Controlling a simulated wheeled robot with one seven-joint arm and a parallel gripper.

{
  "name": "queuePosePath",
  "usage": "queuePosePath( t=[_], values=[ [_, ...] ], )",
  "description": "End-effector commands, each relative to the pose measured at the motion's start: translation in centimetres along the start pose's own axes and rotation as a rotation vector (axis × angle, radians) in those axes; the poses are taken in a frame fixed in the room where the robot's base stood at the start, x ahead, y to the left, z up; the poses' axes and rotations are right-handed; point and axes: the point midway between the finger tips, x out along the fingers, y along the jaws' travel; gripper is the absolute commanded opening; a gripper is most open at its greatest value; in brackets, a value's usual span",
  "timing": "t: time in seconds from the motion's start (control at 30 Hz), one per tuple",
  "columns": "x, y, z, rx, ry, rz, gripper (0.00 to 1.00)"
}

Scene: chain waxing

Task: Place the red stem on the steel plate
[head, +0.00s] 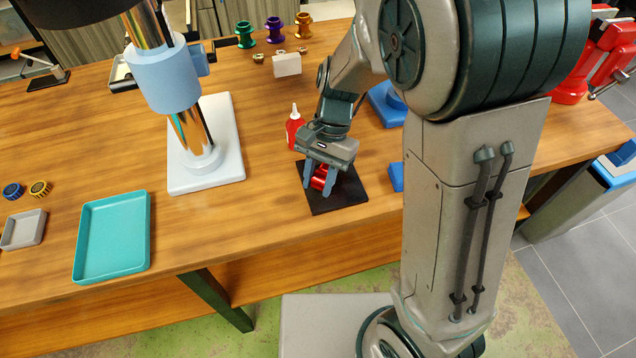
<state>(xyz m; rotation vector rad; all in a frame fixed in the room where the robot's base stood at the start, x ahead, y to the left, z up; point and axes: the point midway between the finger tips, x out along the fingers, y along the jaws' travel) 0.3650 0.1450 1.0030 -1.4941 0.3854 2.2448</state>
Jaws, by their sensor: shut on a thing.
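My gripper (320,184) points down and is shut on a shiny red part (319,178), which I take for the red stem. The red stem lies between the two blue-grey fingers, partly hidden by them and the gripper body. It is over a flat black square plate (345,194) near the table's front edge; I cannot tell if it touches the plate. A pale grey plate (220,125) at left carries an upright column with a light blue collar. I cannot tell for certain which plate is the steel one.
A red bottle (294,127) with a white tip stands just behind my gripper. Blue parts (386,104) stand to the right, partly behind my arm. A teal tray (113,235) and a small grey tray (23,229) are at left. Purple, green and copper spools (274,30) stand at the back.

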Motion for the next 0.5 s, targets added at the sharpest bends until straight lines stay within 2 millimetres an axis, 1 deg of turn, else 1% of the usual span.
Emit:
queuePosePath(
  t=[0.03,0.1,0.2,0.5],
  values=[
    [0.8,0.1,-0.3,0.004,-0.003,0.004,0.04],
    [1.6,0.1,-0.7,0.003,-0.002,0.003,0.04],
    [2.3,0.1,-1.0,0.002,-0.001,0.001,0.04],
    [2.5,0.1,-1.1,0.001,0.000,0.000,0.04]
  ],
)
